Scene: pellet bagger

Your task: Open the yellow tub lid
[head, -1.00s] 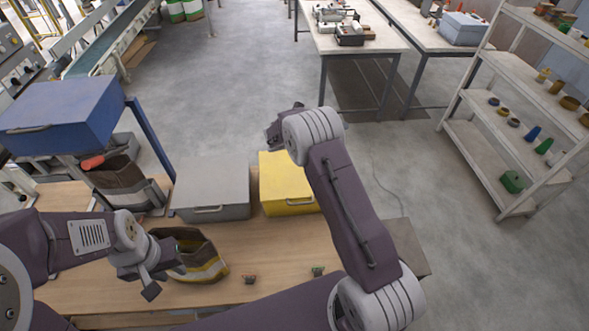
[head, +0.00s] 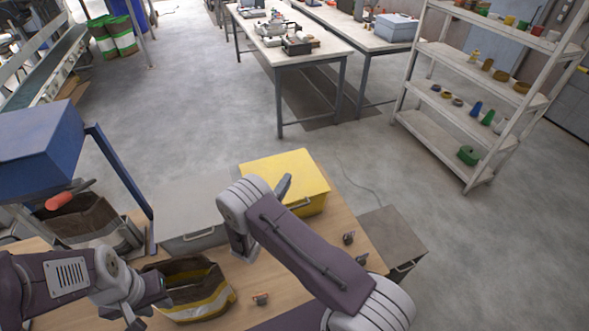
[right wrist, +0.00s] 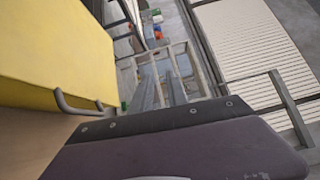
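The yellow tub (head: 285,170) stands on the wooden table with its lid shut. A grey bar handle (head: 300,204) is on its front. In the right wrist view, the yellow tub (right wrist: 60,45) fills the upper left, and its handle (right wrist: 78,107) sticks out. My right gripper (head: 262,216) is at the tub's near left corner, its fingers spread apart; my own forearm partly hides it. Its fingertips do not show clearly in the wrist view, and I cannot tell whether one touches the tub. My left gripper (head: 147,305) is open and empty, beside a brown and yellow bag.
A grey tub (head: 190,205) stands left of the yellow one. A blue tub (head: 40,145) is raised at the left. A grey box (head: 385,240) is at the right.

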